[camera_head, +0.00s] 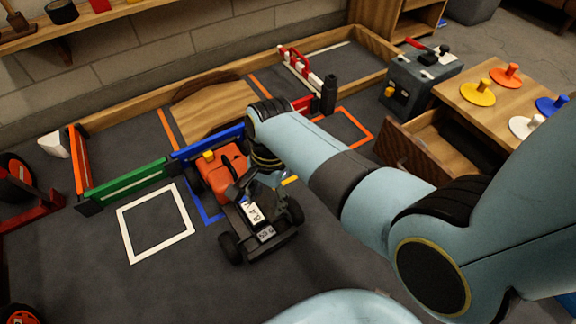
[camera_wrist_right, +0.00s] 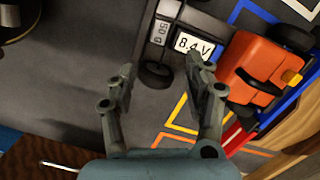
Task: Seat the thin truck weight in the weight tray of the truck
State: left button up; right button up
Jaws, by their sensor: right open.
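The truck (camera_head: 222,165) stands on the dark floor, with an orange body and a black rear bed. In the right wrist view the truck's orange body (camera_wrist_right: 258,72) is at the right. A thin dark piece labelled 50 g, the truck weight (camera_wrist_right: 164,36), lies at the truck's rear end beside the 8.4 V battery (camera_wrist_right: 192,46). The weight's label also shows in the head view (camera_head: 266,234). I cannot tell whether it lies flush in the tray. My right gripper (camera_wrist_right: 163,80) is open and empty, close over the truck's bed. My left gripper is out of view.
Low green (camera_head: 130,182) and blue barriers stand behind the truck, with a wooden ramp (camera_head: 212,108) beyond. A white square (camera_head: 155,222) is marked on the floor at left. An open wooden drawer (camera_head: 425,145) and a table with coloured knobs stand at right.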

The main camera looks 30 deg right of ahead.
jog(key=s+d+r+n+t+h, duration=0.2)
jog(key=s+d+n+t, duration=0.3)
jog(key=s+d+n, duration=0.5)
jog(key=s+d+r+n+t, duration=0.1)
jog(key=s+r+n+t, duration=0.3)
jog(key=r, duration=1)
jog(key=s, duration=0.3)
jog(key=shift+s+d+t+y, duration=0.15)
jog(key=shift+s+t+y, duration=0.05)
jog(key=shift+t+y, duration=0.1)
